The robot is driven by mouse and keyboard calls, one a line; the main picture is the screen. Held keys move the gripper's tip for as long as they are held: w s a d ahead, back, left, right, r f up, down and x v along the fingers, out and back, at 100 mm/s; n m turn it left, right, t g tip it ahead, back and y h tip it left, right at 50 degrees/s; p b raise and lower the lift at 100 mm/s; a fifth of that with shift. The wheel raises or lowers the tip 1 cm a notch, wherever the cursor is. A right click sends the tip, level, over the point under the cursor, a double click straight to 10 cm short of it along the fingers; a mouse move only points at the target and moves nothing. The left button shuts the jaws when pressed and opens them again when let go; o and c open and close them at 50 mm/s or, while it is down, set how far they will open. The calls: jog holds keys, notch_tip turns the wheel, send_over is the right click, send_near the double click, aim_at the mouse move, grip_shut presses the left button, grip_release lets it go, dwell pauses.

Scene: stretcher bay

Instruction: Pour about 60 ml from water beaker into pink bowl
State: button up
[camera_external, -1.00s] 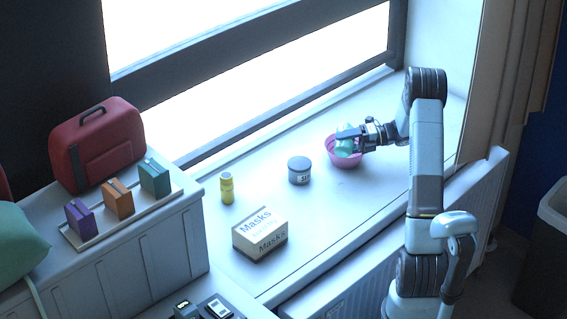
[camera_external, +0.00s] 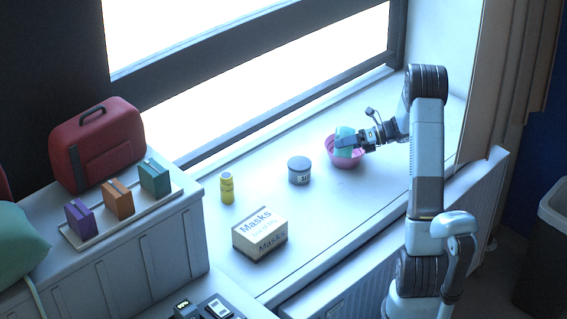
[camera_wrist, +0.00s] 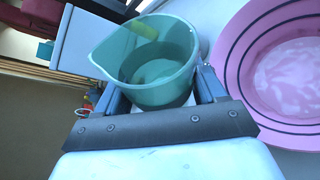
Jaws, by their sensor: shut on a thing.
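The water beaker (camera_wrist: 148,65) is a teal, see-through cup with a spout at its left rim in the wrist view. Some liquid seems to show low inside it. My gripper (camera_wrist: 165,98) is shut on it, a finger on each side. In the external view the beaker (camera_external: 344,140) stands about upright over the pink bowl (camera_external: 347,162), in front of part of its rim. In the wrist view the pink bowl (camera_wrist: 240,85) lies to the right, with dark rings inside. Pale, shiny patches show at its bottom, perhaps liquid.
A grey-lidded jar (camera_external: 299,171) stands just left of the bowl on the sill. Farther left are a yellow bottle (camera_external: 227,188) and a masks box (camera_external: 260,236). The window is behind. The sill in front of the bowl is clear.

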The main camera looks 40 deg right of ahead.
aim_at(350, 153)
jog(key=shift+r+n+h, duration=0.1)
jog(key=shift+n+h, duration=0.2)
jog(key=shift+n, duration=0.1)
jog(key=shift+a+r, duration=0.1)
dwell(1.2)
jog(key=shift+r, duration=0.1)
jog(key=shift+s+a+f+n+t+h+b, duration=0.15)
jog(key=shift+s+a+f+n+h+b, duration=0.1)
jog(key=shift+f+n, duration=0.15)
jog(key=shift+s+a+f+n+t+h+b, duration=0.15)
jog(key=shift+a+f+n+b, duration=0.05)
jog(key=shift+f+n, duration=0.2)
jog(key=shift+s+a+f+n+t+h+b, duration=0.15)
jog(key=shift+s+a+n+h+b, duration=0.25)
jog(key=shift+n, duration=0.2)
jog(key=shift+s+a+f+n+t+h+b, duration=0.15)
jog(key=shift+s+a+n+h+b, duration=0.1)
jog(key=shift+a+n+h, duration=0.3)
jog(key=shift+s+a+f+n+t+h+b, duration=0.2)
jog(key=shift+f+n+b, duration=0.1)
jog(key=shift+f+n, duration=0.15)
jog(key=shift+s+a+f+n+t+h+b, duration=0.15)
jog(key=shift+f+n+t+b, duration=0.1)
jog(key=shift+f+n, duration=0.15)
